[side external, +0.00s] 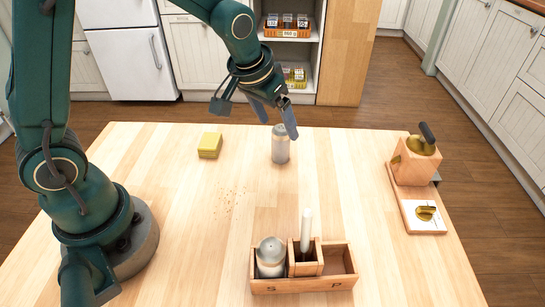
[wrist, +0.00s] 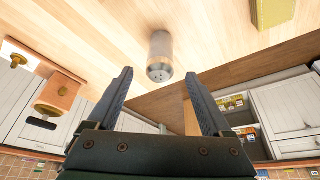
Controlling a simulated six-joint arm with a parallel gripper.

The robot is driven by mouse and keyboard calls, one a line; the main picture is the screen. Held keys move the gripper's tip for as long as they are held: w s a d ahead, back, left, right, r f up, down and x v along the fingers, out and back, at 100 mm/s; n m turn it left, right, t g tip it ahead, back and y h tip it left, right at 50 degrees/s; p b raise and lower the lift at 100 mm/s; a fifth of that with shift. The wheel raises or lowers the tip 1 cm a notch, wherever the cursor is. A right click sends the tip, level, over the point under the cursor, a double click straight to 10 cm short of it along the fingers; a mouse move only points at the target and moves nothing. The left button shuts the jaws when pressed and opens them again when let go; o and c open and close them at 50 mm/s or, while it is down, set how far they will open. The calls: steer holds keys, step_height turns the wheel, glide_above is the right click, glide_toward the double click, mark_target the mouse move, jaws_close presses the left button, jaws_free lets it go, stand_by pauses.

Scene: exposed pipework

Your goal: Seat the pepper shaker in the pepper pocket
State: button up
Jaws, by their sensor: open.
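A grey metallic shaker (side external: 280,145), which I take as the pepper shaker, stands upright on the table toward its far edge. It also shows in the wrist view (wrist: 160,50), ahead of the fingertips and roughly centred between them. My gripper (side external: 276,117) is open and empty, just above and beside this shaker; its two fingers show in the wrist view (wrist: 159,76). A wooden caddy (side external: 302,286) marked S and P sits near the front. A similar shaker (side external: 270,256) stands in the S pocket. The P pocket (side external: 338,262) on the right is empty.
A white upright stick (side external: 306,232) stands in the caddy's raised middle compartment. A yellow sponge (side external: 210,146) lies left of the lone shaker. Crumbs (side external: 228,203) are scattered mid-table. A wooden stand with brass parts (side external: 416,166) is at the right. The table between shaker and caddy is clear.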

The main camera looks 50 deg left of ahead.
mark_target(279, 129)
steer(key=shift+x, duration=2)
jaws_close()
